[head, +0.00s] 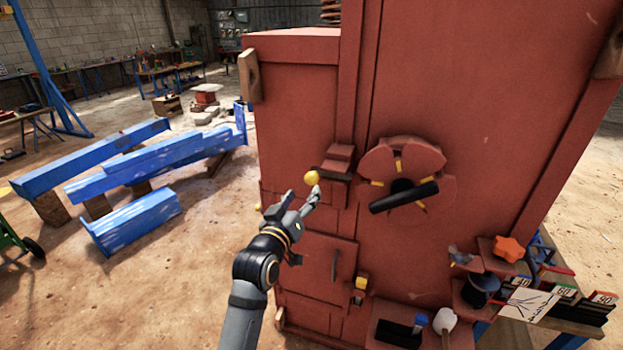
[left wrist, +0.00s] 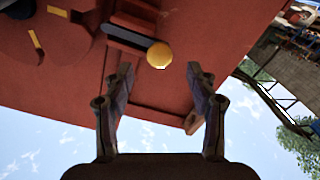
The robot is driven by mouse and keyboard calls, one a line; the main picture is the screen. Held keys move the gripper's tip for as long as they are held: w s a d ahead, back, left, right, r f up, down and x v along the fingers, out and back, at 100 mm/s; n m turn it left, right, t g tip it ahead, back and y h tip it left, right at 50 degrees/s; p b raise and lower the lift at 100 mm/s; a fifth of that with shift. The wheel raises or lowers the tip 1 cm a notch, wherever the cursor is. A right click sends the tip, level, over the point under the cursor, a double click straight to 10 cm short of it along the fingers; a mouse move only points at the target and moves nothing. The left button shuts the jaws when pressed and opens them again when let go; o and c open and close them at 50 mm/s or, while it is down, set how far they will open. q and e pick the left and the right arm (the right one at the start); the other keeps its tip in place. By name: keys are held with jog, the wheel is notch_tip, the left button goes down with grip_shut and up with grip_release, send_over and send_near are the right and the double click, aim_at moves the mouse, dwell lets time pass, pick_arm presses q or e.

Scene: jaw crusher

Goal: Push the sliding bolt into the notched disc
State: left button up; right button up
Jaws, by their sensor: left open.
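The notched disc (head: 432,165) is red with yellow marks and sits on the red machine front, with a black handle (head: 405,197) across it. It shows partly at the upper left of the left wrist view (left wrist: 75,45). To its left in the head view is the sliding bolt, a dark bar (left wrist: 124,38) in a red housing (head: 338,165), with a yellow round knob (head: 312,178) at its outer end. My left gripper (head: 301,204) is open and empty, just below the knob. In the left wrist view the knob (left wrist: 159,55) appears between the fingertips, with no contact visible.
Small shelves on the machine's lower right hold an orange star-shaped knob (head: 509,248) and other small items. A yellow-topped part (head: 361,283) sits below the bolt. Blue beams (head: 150,180) lie on the floor at left. The air left of the machine is free.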

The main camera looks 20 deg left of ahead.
aim_at(310, 182)
pick_arm(q)
jog(key=w+p, duration=0.1)
jog(key=w, duration=0.5)
jog(key=shift+w+d+r+p, duration=0.1)
jog(key=shift+w+r+p, duration=0.05)
jog(key=shift+w+p, duration=0.2)
jog(key=shift+w, duration=0.5)
jog(key=shift+c, duration=0.5)
grip_shut()
